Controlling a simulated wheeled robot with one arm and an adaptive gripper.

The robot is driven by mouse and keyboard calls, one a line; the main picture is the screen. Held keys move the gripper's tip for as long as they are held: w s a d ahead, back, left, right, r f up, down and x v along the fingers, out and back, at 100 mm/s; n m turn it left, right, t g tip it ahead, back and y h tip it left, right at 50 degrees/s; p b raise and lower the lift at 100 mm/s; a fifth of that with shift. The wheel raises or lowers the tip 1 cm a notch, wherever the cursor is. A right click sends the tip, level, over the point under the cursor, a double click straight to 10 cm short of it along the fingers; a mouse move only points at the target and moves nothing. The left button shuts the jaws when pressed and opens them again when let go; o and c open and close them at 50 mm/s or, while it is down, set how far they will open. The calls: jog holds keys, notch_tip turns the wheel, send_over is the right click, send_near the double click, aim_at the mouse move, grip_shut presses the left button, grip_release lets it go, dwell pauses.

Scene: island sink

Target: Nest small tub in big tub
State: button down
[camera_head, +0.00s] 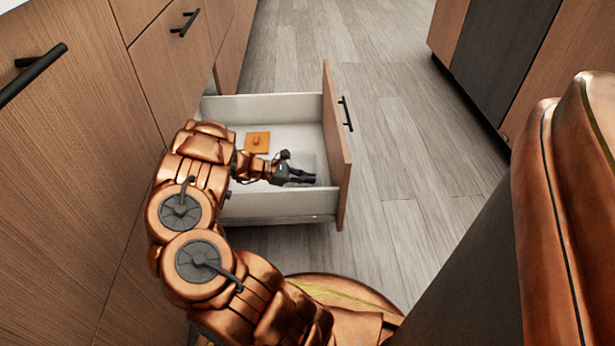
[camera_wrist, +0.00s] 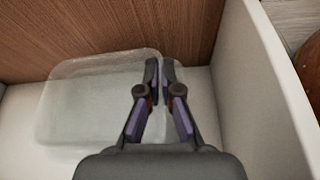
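A clear, rounded-corner tub (camera_wrist: 85,105) lies in the open drawer against its wooden front panel. It shows faintly in the head view (camera_head: 307,160) beside my gripper. My gripper (camera_head: 312,178) reaches down into the drawer. In the wrist view its fingertips (camera_wrist: 160,68) are close together, with a narrow gap, at the right side of the tub. I cannot tell whether they pinch the tub's wall. A pale, see-through edge continues right of the fingers; I cannot tell if it belongs to a second tub. I cannot tell big tub from small tub.
The white drawer (camera_head: 285,107) stands open, with its wooden front (camera_head: 337,150) at the right. An orange square item with a small knob (camera_head: 257,142) lies inside it. Cabinets (camera_head: 60,170) line the left. Grey floor (camera_head: 390,120) is clear beyond the drawer.

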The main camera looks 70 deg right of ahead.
aim_at(307, 186)
jog(key=shift+f, duration=1.9)
jog(key=c, duration=1.2)
grip_release()
jog(key=shift+c, duration=0.2)
jog(key=shift+r, duration=0.1)
jog(key=shift+r, duration=3.65)
notch_tip(307, 186, up, 25)
jog(key=p, duration=0.8)
jog(key=shift+r, duration=0.15)
